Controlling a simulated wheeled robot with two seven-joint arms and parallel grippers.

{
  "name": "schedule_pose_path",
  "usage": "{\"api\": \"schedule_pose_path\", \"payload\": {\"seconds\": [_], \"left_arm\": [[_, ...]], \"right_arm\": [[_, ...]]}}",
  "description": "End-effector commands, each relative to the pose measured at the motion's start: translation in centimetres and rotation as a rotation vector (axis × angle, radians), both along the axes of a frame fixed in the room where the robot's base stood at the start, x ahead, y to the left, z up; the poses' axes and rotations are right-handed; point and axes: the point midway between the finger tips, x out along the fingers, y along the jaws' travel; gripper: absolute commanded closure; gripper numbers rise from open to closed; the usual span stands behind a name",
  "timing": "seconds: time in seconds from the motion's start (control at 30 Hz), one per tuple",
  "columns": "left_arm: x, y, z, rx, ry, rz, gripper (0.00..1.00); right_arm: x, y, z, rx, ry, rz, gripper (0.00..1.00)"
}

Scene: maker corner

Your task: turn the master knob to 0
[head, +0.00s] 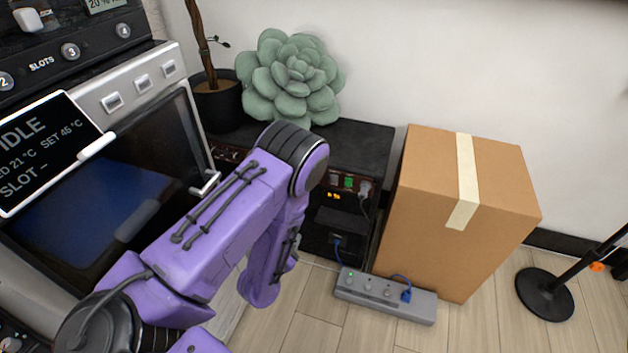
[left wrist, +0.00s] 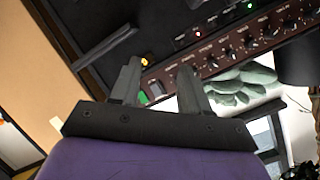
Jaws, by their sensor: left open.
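In the left wrist view a brown control panel (left wrist: 222,53) with a row of small dark knobs (left wrist: 268,31) runs toward the upper right. The labels are too small to read, so I cannot tell which knob is the master or where it points. My left gripper (left wrist: 157,80) is open, its two grey fingers apart with nothing held between them. The fingertips show close to the near end of the panel, by a lit orange lamp (left wrist: 145,61); I cannot tell whether they touch. In the head view my purple arm hides this gripper and most of the panel. My right gripper is not in view.
In the head view a black cabinet (head: 362,142) carries a green succulent (head: 290,78) and a potted plant (head: 217,104). A cardboard box (head: 425,225) and power strip (head: 385,296) stand right of it. A machine with a screen (head: 45,150) is at left.

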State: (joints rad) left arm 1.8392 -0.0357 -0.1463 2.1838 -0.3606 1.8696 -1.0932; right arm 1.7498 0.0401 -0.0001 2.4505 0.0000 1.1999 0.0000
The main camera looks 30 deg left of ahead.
Motion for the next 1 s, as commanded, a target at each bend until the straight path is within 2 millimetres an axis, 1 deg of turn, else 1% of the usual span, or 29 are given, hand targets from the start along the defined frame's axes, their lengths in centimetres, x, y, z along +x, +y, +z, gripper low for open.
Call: {"api": "schedule_pose_path", "payload": {"seconds": [0.03,0.1,0.2,0.23,0.37,0.6,0.7,0.83,1.0], "left_arm": [[2.0,0.2,1.7,0.109,-0.072,-0.047,0.54],[4.0,0.4,4.0,0.246,-0.153,-0.090,0.54],[5.5,0.5,5.8,0.358,-0.213,-0.113,0.54],[5.9,0.6,6.0,0.373,-0.222,-0.116,0.54],[7.8,1.0,6.2,0.387,-0.230,-0.115,0.54],[13.1,2.1,6.1,0.385,-0.229,-0.117,0.54],[14.7,2.5,6.1,0.385,-0.227,-0.118,0.54],[15.8,2.7,6.1,0.384,-0.224,-0.120,0.54],[16.0,2.8,6.2,0.384,-0.223,-0.120,0.54]], "right_arm": [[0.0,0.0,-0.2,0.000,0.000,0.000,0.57],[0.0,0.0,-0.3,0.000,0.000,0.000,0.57],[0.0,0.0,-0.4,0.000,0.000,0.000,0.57],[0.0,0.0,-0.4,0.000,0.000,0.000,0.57],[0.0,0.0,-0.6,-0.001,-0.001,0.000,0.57],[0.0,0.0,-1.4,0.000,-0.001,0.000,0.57],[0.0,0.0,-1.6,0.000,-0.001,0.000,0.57],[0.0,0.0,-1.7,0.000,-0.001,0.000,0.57],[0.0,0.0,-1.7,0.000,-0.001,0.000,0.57]]}}
